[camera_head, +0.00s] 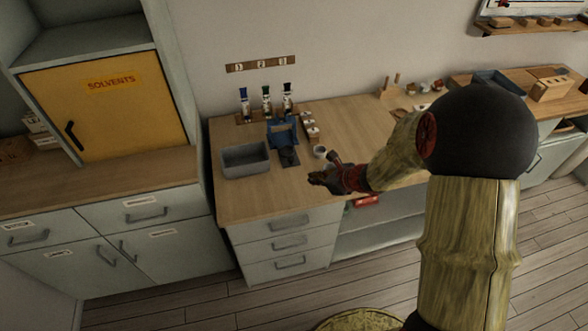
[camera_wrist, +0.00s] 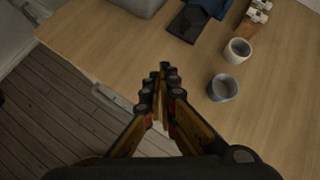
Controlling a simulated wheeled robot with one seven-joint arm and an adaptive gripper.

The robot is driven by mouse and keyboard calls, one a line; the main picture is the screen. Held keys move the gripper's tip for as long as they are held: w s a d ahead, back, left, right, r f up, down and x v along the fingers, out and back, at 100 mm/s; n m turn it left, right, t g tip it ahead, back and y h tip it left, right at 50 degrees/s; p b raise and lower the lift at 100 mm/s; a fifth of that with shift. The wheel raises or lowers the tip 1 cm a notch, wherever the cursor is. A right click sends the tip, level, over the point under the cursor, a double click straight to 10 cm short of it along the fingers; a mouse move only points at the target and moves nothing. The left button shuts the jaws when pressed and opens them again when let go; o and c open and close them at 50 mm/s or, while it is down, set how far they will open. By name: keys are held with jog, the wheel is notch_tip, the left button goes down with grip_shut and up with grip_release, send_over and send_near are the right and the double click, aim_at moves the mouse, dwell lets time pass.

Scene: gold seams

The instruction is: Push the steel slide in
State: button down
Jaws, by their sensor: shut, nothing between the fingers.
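A blue device (camera_head: 281,133) stands on the wooden workbench, with a dark, flat slab (camera_head: 289,157) sticking out of its front. The slab could be the steel slide, but it is too small and dark to be sure. In the wrist view the slab (camera_wrist: 187,23) shows at the top, beside a corner of the blue device (camera_wrist: 212,6). My gripper (camera_head: 314,179) is over the front part of the bench, in front of and to the right of the slab. In the wrist view my gripper (camera_wrist: 160,78) is shut and empty, apart from the slab.
A grey bin (camera_head: 246,172) stands left of the slab. A pale cup (camera_wrist: 237,51) and a blue-grey cup (camera_wrist: 223,88) stand close to my gripper's right. Three bottles (camera_head: 266,99) stand behind the blue device. The bench top (camera_head: 243,204) is clear at the front left.

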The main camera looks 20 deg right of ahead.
jog(key=w+f+m+b, duration=0.1)
jog(key=w+f, duration=0.1)
jog(key=w+f+m+b, duration=0.1)
jog(key=w+f, duration=0.1)
jog(key=w, duration=0.1)
jog(key=w+a+f+m+b, duration=0.1)
jog(key=w+f, duration=0.1)
jog(key=w, duration=0.1)
jog(key=shift+w+f+t+h, duration=0.1)
jog(key=shift+f+t+h, duration=0.2)
jog(key=shift+h, duration=0.1)
jog(key=shift+w+a+r+b, duration=0.1)
jog(key=shift+w+a+b, duration=0.15)
jog(key=shift+w, duration=0.35)
jog(key=shift+w+a+r+b, duration=0.1)
jog(key=shift+w+a, duration=0.15)
jog(key=shift+w, duration=0.3)
jog(key=shift+w+a, duration=0.3)
jog(key=shift+w, duration=0.4)
jog(key=p, duration=0.3)
send_near(286, 148)
jog(key=x, duration=0.5)
jog(key=shift+f, duration=0.15)
